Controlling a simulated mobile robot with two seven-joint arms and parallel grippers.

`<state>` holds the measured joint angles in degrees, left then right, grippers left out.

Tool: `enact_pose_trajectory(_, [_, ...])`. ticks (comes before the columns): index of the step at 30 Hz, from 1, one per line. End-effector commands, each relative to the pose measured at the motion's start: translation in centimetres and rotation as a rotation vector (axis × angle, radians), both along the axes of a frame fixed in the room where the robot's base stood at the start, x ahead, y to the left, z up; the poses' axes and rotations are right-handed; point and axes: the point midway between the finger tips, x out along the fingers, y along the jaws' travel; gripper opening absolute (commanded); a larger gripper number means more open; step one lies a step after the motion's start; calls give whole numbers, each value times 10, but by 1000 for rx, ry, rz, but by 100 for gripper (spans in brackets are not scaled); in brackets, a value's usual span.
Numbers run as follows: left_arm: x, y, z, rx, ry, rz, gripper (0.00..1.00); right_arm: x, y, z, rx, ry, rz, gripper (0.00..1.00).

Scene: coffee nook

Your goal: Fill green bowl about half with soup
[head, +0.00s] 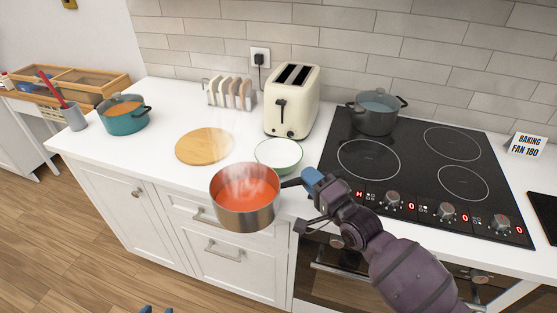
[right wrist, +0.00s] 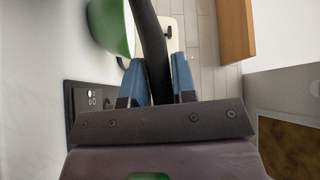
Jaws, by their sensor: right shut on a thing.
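The green bowl (head: 279,157) stands on the white counter left of the cooktop; its inside looks white and empty. Its green outside also shows in the right wrist view (right wrist: 117,28). My right gripper (head: 312,180) is shut on the dark handle (right wrist: 155,55) of a steel saucepan (head: 247,216). The saucepan holds steaming orange-red soup (head: 245,191). It looks about level, held up by the counter's front edge, in front and left of the bowl. My left gripper (head: 157,310) barely shows at the bottom edge, its blue tips apart and empty.
A round wooden board (head: 204,146) lies left of the bowl. A cream toaster (head: 292,102) and a toast rack (head: 230,93) stand behind. A teal pot (head: 125,118) is at far left, a grey pot (head: 375,114) on the cooktop (head: 412,157).

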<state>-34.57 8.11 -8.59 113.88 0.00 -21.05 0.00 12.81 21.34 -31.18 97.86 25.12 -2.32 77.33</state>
Motion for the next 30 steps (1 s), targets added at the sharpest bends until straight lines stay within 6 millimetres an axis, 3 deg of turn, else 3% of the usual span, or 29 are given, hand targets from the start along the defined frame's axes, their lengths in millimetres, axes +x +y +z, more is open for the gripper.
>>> enact_pose_trajectory(12, [-2, 0, 5, 0, 4, 0, 43, 17, -7, 5, 79, 138, 1, 0])
enact_pose_trajectory(30, [-9, 2, 18, 1, 26, 4, 43, 31, -14, 28, 143, 274, 1, 0])
